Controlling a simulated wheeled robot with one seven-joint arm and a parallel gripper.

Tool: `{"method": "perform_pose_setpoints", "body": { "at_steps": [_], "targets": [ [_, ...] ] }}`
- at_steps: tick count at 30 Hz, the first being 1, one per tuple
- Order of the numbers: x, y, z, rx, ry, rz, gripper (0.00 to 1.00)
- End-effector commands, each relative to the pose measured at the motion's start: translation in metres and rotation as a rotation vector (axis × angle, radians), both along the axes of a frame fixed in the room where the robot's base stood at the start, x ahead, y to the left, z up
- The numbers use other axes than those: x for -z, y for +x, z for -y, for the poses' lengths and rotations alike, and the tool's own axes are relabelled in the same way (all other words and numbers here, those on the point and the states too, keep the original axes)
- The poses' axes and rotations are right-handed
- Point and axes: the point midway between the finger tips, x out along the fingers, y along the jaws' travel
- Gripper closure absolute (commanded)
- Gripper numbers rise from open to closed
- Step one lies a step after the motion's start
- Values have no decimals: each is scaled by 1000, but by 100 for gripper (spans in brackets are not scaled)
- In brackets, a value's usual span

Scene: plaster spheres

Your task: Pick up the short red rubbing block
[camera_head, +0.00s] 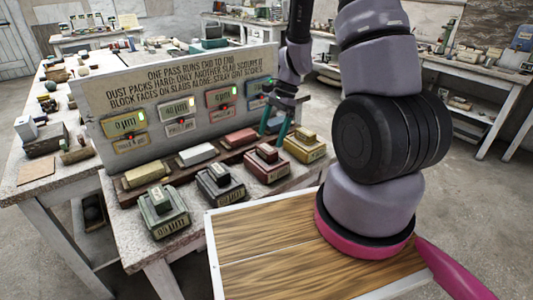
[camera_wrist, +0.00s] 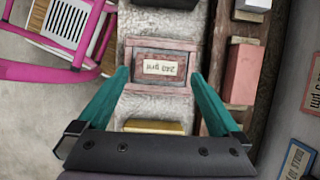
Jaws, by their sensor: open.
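A stepped red block (camera_head: 267,165) with a smaller red top stands in the front row on the pale bench. In the wrist view, this red block (camera_wrist: 184,70) shows from above, with a "240 grit" label, between the two finger lines. My gripper (camera_head: 276,127) has teal fingers, open and pointing down above and behind it in the head view. In the wrist view, my gripper (camera_wrist: 160,76) spans the block with a gap each side. A plain red slab (camera_head: 240,137) lies on the dark wooden rail behind; it shows at right in the wrist view (camera_wrist: 243,72).
A stepped yellow block (camera_head: 305,148) stands to the right, and stepped black (camera_head: 221,187) and green (camera_head: 164,213) blocks to the left. A white slab (camera_head: 197,154) and a tan slab (camera_head: 147,174) share the rail. A sign board (camera_head: 190,95) rises behind it.

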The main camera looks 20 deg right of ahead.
Motion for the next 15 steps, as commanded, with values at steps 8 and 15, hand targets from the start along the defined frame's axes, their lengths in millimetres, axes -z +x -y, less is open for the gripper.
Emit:
{"method": "perform_pose_setpoints", "body": {
  "at_steps": [8, 15],
  "targets": [
    [29, -4, -9, 0, 0, -5, 0],
    [52, -6, -18, 1, 0, 0, 0]
  ]
}}
